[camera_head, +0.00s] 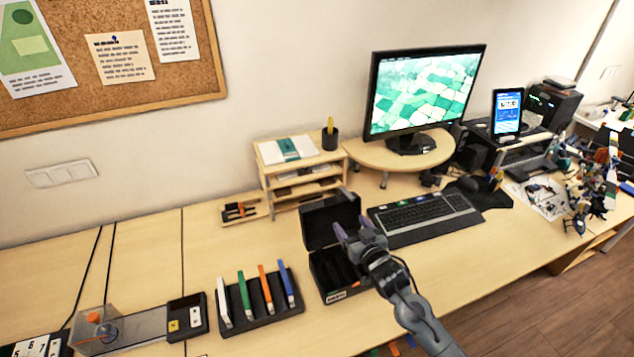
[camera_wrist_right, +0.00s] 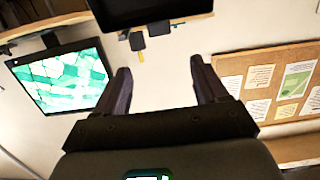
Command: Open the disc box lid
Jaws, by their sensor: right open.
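The black disc box (camera_head: 338,278) sits on the desk near the middle of the head view. Its lid (camera_head: 328,219) stands raised at the back, and dark slots show inside the body. My right gripper (camera_head: 352,224) is open, in front of the lid's right part and above the box, covering some of both. Whether it touches the lid cannot be told. In the right wrist view its two fingers (camera_wrist_right: 160,88) are spread with nothing between them. A dark panel (camera_wrist_right: 150,10) shows beyond them at the top; I cannot tell if it is the lid. My left gripper is not in view.
A rack of coloured upright cases (camera_head: 262,306) stands left of the box. A keyboard (camera_head: 425,217) lies to the right, with a monitor (camera_head: 424,92) behind it. A small wooden shelf (camera_head: 300,180) stands behind the box.

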